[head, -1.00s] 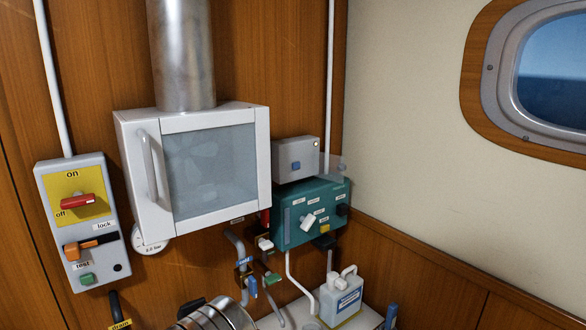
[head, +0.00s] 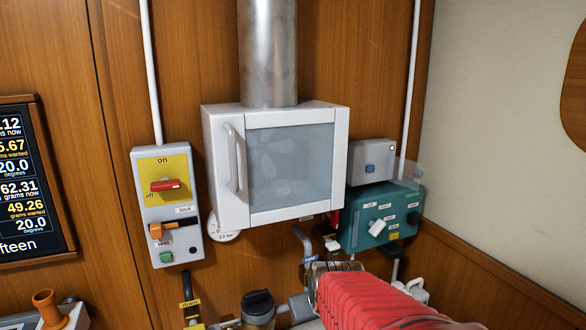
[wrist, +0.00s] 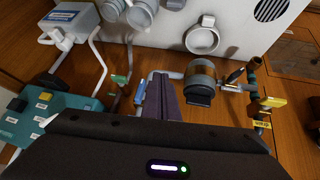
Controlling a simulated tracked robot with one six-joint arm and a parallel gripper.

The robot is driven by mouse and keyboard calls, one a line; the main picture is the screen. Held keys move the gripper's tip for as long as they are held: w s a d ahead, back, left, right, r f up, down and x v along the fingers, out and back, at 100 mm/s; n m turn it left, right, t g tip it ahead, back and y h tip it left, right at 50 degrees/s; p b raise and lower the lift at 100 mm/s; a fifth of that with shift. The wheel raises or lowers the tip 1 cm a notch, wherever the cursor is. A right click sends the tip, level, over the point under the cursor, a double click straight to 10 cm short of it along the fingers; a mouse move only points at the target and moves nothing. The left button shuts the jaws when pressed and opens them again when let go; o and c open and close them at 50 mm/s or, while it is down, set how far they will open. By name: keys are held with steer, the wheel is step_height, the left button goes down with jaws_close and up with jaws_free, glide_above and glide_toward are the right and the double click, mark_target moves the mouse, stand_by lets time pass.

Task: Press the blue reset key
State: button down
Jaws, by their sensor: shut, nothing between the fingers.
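A small blue key (head: 370,169) sits on the front of a grey box (head: 386,154) in the head view, right of the white cabinet. A clear flap (head: 408,171) stands out at the box's right side. Just below is a teal panel (head: 366,236) with a white lever and a dark blue button (head: 414,217); its labels are too small to read. The teal panel also shows in the wrist view (wrist: 70,103). My gripper (wrist: 164,80) is shut and empty in the wrist view, apart from the panel. In the head view my red arm hides its fingers.
A white cabinet (head: 222,168) with a glass door juts from the wall. A grey switch box (head: 148,208) with a red lever hangs left of it. A display (head: 28,170) is at far left. Pipes and a lidded jar (head: 258,306) stand below.

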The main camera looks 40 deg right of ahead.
mark_target(370, 169)
steer(key=w+d+r+n+t+h, duration=0.1)
steer(key=w+d+r+t+h, duration=0.15)
steer(key=d, duration=0.85)
steer(key=w+d+r+n+t+h, duration=0.1)
steer(key=d+r+h, duration=0.3)
steer(key=d, duration=0.6)
steer(key=s+d+r+n+t+h, duration=0.1)
steer(key=r+h, duration=0.3)
steer(key=r, duration=0.4)
steer(key=s+d+r+n+t+h, duration=0.2)
steer(key=d+r+n+t+h, duration=0.1)
steer(key=r, duration=0.5)
steer(key=shift+s+d+n+h, duration=0.15)
steer(key=shift+d+n+h, duration=0.4)
steer(key=shift+n, duration=0.15)
steer(key=shift+t, duration=0.25)
steer(key=w+d, duration=0.1)
steer(key=w, duration=0.7)
steer(key=shift+w+d, duration=0.3)
steer(key=shift+d, duration=0.1)
steer(key=shift+w, duration=0.15)
steer(key=shift+w+d, duration=0.1)
steer(key=shift+w, duration=0.1)
